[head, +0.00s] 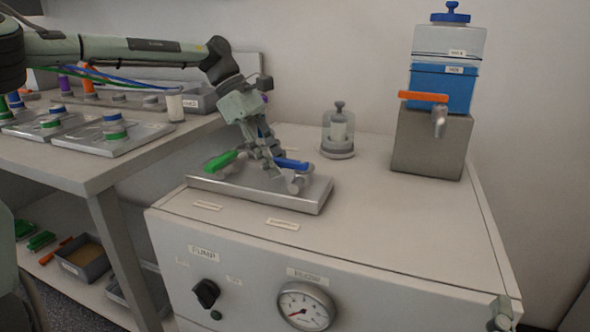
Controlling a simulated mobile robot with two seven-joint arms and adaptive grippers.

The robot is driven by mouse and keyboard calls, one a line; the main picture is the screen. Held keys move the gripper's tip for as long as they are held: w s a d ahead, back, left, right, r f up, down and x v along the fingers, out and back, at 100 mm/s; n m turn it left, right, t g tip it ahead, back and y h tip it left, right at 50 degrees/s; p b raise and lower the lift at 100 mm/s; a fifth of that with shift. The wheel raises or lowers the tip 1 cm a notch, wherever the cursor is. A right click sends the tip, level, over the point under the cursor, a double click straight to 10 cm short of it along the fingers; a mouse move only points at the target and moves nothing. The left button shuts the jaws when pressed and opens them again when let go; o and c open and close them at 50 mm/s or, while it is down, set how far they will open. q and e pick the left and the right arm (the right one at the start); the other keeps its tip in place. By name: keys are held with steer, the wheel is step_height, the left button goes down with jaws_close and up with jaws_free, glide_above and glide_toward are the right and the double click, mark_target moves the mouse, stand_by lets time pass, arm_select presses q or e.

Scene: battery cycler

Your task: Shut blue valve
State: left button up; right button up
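The blue valve (292,164) has a lever handle and sits at the right of a metal plate (318,199) on the cabinet top. Its lever points to the right in the head view, and its left end is partly hidden by my gripper. A green valve (220,161) sits at the left of the same plate. My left gripper (275,166) points down over the plate, with its fingers right beside the blue lever. I cannot tell whether they touch it or how far apart they are. My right gripper is out of view.
A glass jar (338,132) stands behind the plate. A grey block (430,145) with an orange-handled tap (424,97) and stacked tanks stands at the back right. A side table (95,168) with trays is at the left. The cabinet top front right is clear.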

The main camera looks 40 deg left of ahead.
arm_select(q)
steer(key=shift+r, duration=0.1)
steer(key=w+p+v, duration=0.1)
steer(key=p+v, duration=0.4)
steer(key=v, duration=0.2)
steer(key=shift+s+a+r, duration=0.3)
steer(key=shift+s+r, duration=0.05)
steer(key=shift+s, duration=0.05)
